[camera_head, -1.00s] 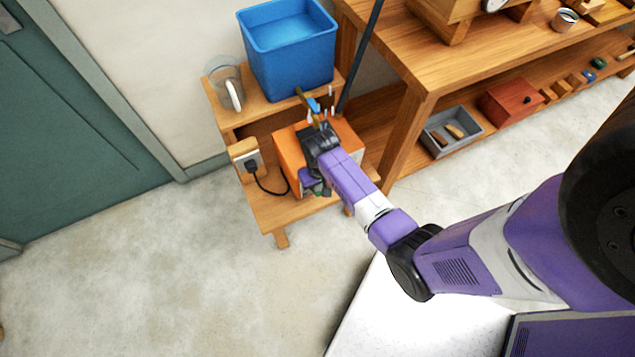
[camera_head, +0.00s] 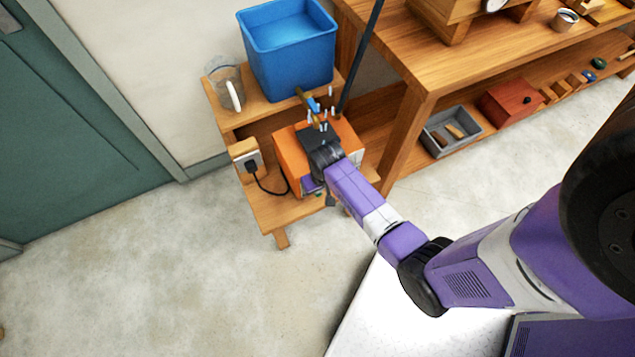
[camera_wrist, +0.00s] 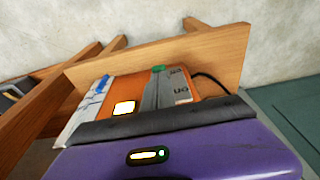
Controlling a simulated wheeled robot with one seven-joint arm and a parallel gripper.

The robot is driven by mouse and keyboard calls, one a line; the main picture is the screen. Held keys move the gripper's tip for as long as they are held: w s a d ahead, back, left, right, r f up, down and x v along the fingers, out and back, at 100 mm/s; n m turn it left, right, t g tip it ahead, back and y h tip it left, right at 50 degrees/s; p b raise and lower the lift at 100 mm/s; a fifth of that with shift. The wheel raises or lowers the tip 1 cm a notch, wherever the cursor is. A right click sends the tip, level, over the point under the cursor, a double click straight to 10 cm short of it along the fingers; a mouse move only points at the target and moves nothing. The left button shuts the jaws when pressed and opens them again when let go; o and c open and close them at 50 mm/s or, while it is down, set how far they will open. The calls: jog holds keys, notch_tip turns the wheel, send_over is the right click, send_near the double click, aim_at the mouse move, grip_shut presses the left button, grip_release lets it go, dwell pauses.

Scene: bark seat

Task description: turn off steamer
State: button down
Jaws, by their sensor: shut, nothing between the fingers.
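The steamer (camera_head: 292,153) is an orange box on the low wooden stand. A black cord runs from it to a plug in an outlet block. My arm covers much of its front in the head view. In the wrist view, the steamer's orange face (camera_wrist: 127,90) shows a lit yellow-white square (camera_wrist: 124,108), a grey panel (camera_wrist: 165,92) and a small green part (camera_wrist: 158,69). My gripper (camera_head: 329,199) is shut and empty, close in front of the steamer, mostly hidden behind my wrist. I cannot tell whether it touches the steamer.
A blue tub (camera_head: 288,50) of water and a clear jug (camera_head: 229,90) stand on the upper shelf. The outlet block (camera_head: 246,158) is left of the steamer. A wooden bench (camera_head: 420,80) stands at right. The floor in front is clear.

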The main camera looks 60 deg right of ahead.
aim_at(320, 196)
jog(key=shift+s, duration=0.1)
jog(key=shift+s+a+f+t+h, duration=0.3)
jog(key=shift+s+f+t+h, duration=0.1)
jog(key=shift+t, duration=0.2)
jog(key=shift+s+a+f+t+h+b, duration=0.3)
jog(key=shift+f+t+h+b, duration=0.3)
jog(key=shift+b, duration=0.3)
jog(key=t+b, duration=0.1)
jog(key=t+h+b, duration=0.1)
jog(key=b, duration=0.2)
jog(key=shift+s+a+f+t, duration=0.1)
jog(key=shift+s+f+t, duration=0.15)
jog(key=shift+f+t, duration=0.15)
jog(key=shift+r, duration=0.1)
jog(key=shift+w+d+r+p, duration=0.3)
jog(key=shift+w+d, duration=0.1)
jog(key=shift+w, duration=0.2)
